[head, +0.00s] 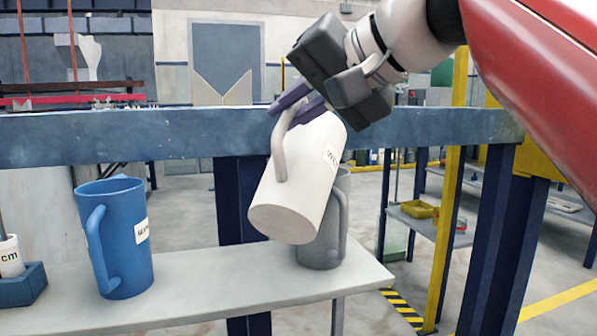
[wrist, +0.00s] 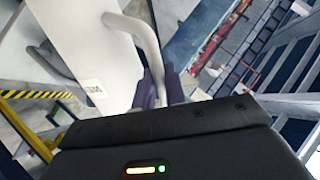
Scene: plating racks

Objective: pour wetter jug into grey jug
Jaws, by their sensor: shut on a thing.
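My gripper (head: 296,104) is shut on the handle of a white jug (head: 301,190) and holds it in the air. The jug's label begins with "W", and the rest is hard to read. The jug is tilted, with its base toward me and its top end up to the right. The grey jug (head: 335,238) stands upright on the shelf behind it, with its top mostly hidden by the white jug. In the wrist view the white jug (wrist: 92,55) and its handle are close in front of my gripper (wrist: 160,88). I cannot see any liquid.
A blue labelled jug (head: 122,245) stands on the pale shelf (head: 215,285) at left. A small white container (head: 10,258) sits in a blue holder (head: 22,287) at far left. A blue beam (head: 200,130) crosses behind. The shelf's middle is bare.

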